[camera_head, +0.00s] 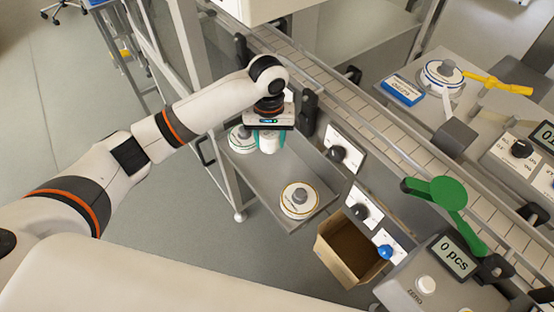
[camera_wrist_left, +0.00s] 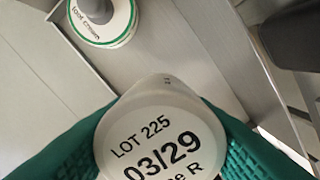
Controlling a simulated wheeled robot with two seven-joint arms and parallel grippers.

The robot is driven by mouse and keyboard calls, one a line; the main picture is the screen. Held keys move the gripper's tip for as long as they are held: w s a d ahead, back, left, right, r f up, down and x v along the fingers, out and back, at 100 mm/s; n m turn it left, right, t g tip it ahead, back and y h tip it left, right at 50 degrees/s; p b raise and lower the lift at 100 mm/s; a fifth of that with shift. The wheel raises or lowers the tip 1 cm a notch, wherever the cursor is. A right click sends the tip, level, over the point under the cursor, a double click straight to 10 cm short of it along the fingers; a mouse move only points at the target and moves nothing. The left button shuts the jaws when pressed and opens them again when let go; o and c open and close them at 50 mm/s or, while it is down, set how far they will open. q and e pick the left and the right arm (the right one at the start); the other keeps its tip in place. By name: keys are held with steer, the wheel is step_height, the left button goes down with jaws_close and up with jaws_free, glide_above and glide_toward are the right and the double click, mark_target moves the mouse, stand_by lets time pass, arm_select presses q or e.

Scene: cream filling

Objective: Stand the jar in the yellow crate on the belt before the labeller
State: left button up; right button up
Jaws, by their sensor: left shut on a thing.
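My left gripper (camera_head: 268,134) is shut on a white jar (camera_head: 267,143), over the grey shelf beside the conveyor. In the left wrist view the jar (camera_wrist_left: 160,135) sits between the two green ridged fingers, its round white end facing the camera and printed "LOT 225" and "03/29". The gripper hides much of the jar in the head view. The belt (camera_head: 400,131) runs diagonally from upper left to lower right, beyond the gripper. I cannot make out a yellow crate or identify the labeller for certain. My right gripper is not in view.
A rail and control boxes (camera_head: 343,147) line the belt's near side. An open cardboard box (camera_head: 348,252) stands lower right. The visible belt looks clear.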

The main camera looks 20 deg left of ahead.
arm_select(q)
steer(key=shift+w+d+f, duration=0.1)
steer(key=shift+w+f, duration=0.25)
steer(key=shift+f, duration=0.3)
steer(key=shift+w+d+f, duration=0.1)
steer(key=shift+w+f, duration=0.25)
steer(key=shift+f, duration=0.25)
glide_above(273, 167)
step_height(273, 167, down, 4)
steer(key=shift+s+f, duration=0.1)
steer(key=shift+s, duration=0.05)
steer(key=shift+f+b, duration=0.45)
steer(key=shift+f, duration=1.95)
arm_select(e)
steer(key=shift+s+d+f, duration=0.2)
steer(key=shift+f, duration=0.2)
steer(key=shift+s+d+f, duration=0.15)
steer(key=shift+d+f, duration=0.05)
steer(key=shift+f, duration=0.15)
arm_select(q)
steer(key=o, duration=0.9)
steer(key=shift+f, duration=0.15)
steer(key=shift+o, duration=0.6)
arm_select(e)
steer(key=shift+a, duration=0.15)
